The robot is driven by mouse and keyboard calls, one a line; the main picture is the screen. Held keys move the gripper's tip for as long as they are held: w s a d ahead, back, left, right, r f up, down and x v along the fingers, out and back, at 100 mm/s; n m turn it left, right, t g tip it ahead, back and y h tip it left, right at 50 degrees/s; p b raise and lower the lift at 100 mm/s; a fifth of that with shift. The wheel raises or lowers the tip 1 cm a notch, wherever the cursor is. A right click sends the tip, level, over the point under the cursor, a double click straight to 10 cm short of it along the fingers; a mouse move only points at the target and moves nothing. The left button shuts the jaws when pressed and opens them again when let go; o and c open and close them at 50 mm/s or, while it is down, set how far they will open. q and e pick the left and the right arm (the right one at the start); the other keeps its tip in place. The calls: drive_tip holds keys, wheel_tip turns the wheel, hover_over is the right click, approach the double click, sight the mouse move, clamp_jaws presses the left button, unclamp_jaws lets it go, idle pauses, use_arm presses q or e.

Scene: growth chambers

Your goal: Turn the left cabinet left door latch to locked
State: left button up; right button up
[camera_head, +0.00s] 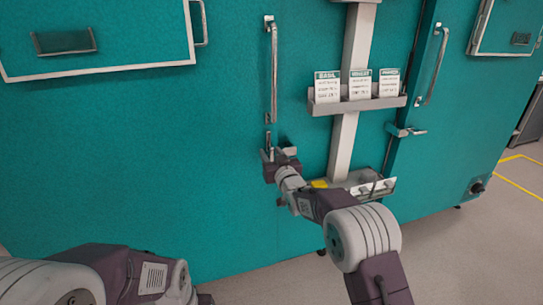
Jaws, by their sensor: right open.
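The left cabinet door (150,140) is a broad teal panel with a long vertical bar handle (273,70) near its right side. Below that handle sits a small grey latch (266,153), partly hidden by my right gripper. My right gripper (276,158) is open at the latch, with its fingers beside or around it; I cannot tell whether they touch it. The latch's exact angle is hard to make out. My left arm shows at the bottom left, and its gripper is out of view.
A grey post (344,145) between the cabinets carries a card holder (357,105) and a lower tray (375,190) with a yellow item (319,184). The right cabinet has its own bar handle (436,66) and latch (405,131). Open floor (450,240) lies at the lower right.

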clamp_jaws()
idle(1.4)
